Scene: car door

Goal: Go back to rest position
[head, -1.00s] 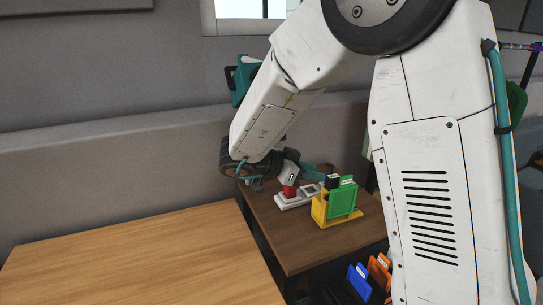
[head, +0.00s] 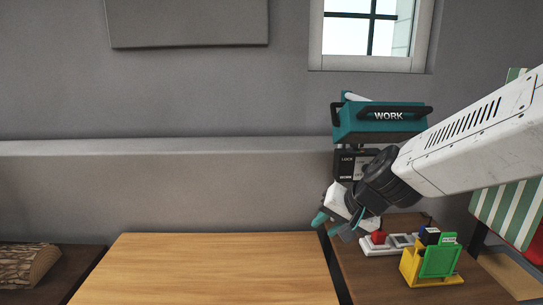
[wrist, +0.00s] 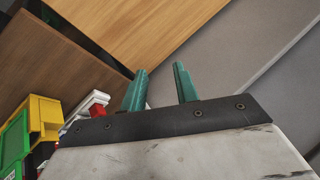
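My gripper (head: 330,225) is in the head view, above the gap between the light wooden table and the darker side table. Its two teal fingers point down and to the left. In the wrist view the fingers of my gripper (wrist: 160,85) stand apart with nothing between them, so it is open and empty. My white arm reaches in from the right side of the head view.
A light wooden table (head: 205,270) is clear. The dark side table (head: 385,290) holds a white strip with a red block (head: 378,238) and a yellow and green holder (head: 415,265). A teal "WORK" box (head: 375,122) is behind my arm. A patterned object (head: 25,265) lies far left.

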